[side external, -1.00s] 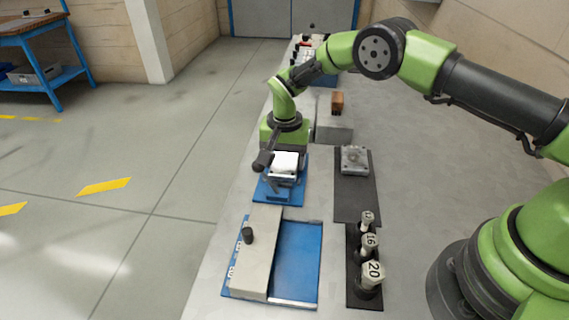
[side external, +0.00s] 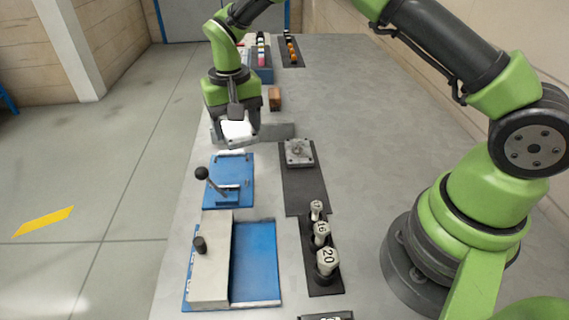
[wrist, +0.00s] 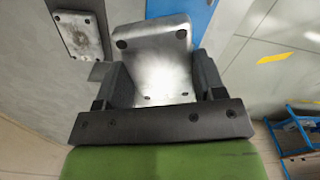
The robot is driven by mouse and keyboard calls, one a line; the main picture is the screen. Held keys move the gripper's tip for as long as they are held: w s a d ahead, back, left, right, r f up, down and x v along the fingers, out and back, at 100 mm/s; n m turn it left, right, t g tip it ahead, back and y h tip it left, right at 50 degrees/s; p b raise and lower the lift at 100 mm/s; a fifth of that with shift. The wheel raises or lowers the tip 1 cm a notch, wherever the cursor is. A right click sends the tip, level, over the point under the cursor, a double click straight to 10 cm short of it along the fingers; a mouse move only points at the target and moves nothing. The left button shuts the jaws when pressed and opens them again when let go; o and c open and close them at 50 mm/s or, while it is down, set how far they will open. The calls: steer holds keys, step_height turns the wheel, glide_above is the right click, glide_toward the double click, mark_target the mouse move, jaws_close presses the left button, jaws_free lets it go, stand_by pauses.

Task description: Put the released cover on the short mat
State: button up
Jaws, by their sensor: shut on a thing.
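My gripper (side external: 232,112) is shut on the cover (side external: 238,131), a pale metal plate, held above the bench beyond the blue clamp plate (side external: 238,172). In the wrist view the cover (wrist: 155,60) sits between both fingers, with dark holes at its corners. The black lever (side external: 203,174) on the clamp plate leans left. A dark mat (side external: 304,197) to the right carries a metal block (side external: 299,152) at its far end, and its near part is bare. Another dark mat (side external: 321,288) nearer the camera carries numbered sockets (side external: 322,236). I cannot tell which mat is the short one.
A grey sliding cover with a black knob (side external: 200,245) lies over part of a blue tray (side external: 255,262). The bench right of the mats is clear.

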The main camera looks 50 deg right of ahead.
steer(key=s+d+n, duration=0.4)
steer(key=s+n, duration=0.9)
steer(key=n, duration=0.1)
glide_above(305, 193)
step_height(305, 193, down, 5)
steer(key=shift+f, duration=2.55)
steer(key=shift+f, duration=0.15)
steer(key=o, duration=1)
